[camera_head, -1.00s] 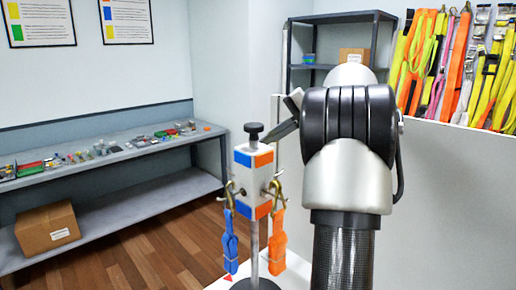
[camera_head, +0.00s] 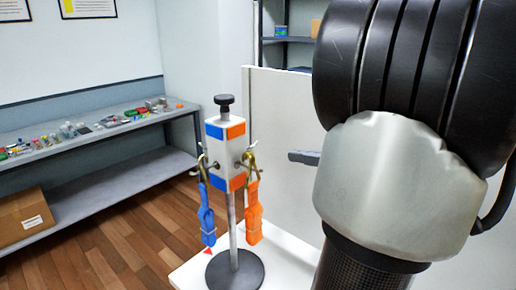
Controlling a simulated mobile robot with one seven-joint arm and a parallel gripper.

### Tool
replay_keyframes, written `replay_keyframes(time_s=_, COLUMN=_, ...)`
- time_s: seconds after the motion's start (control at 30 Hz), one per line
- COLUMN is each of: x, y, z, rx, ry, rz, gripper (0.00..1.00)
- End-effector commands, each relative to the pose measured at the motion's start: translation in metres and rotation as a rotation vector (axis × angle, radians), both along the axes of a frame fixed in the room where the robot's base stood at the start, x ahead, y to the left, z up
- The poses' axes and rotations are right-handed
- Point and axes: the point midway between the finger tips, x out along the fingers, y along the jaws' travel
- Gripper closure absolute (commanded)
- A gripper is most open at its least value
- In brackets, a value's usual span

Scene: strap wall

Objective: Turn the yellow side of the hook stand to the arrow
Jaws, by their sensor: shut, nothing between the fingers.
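The hook stand has a white block (camera_head: 225,157) on a grey post over a round black base (camera_head: 235,270), with a black knob (camera_head: 224,101) on top. Its blue-marked side faces left and its orange-marked side faces right. A blue strap (camera_head: 207,218) and an orange strap (camera_head: 254,214) hang from brass hooks. No yellow side shows. The red arrow (camera_head: 208,251) lies at the base's left front, below the blue strap. My gripper (camera_head: 300,157) shows only as a grey tip right of the block, apart from it and shut; my arm hides the rest.
The stand is on a white tabletop (camera_head: 190,273). A pale upright panel (camera_head: 285,110) stands behind it. At left, a grey bench (camera_head: 90,140) carries small parts, with a cardboard box (camera_head: 22,217) below. My arm fills the right.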

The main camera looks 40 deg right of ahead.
Motion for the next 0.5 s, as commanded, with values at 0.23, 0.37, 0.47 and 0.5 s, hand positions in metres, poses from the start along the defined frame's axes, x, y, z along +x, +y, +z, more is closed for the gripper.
replay_keyframes(time_s=0.23, x=0.019, y=0.006, z=-0.006, rx=0.038, ry=-0.001, rz=-0.018, gripper=1.00)
replay_keyframes(time_s=0.37, x=0.044, y=0.012, z=-0.011, rx=0.038, ry=-0.001, rz=-0.016, gripper=1.00)
replay_keyframes(time_s=0.47, x=0.066, y=0.017, z=-0.016, rx=0.037, ry=-0.001, rz=-0.015, gripper=1.00)
replay_keyframes(time_s=0.5, x=0.074, y=0.019, z=-0.018, rx=0.036, ry=0.000, rz=-0.016, gripper=1.00)
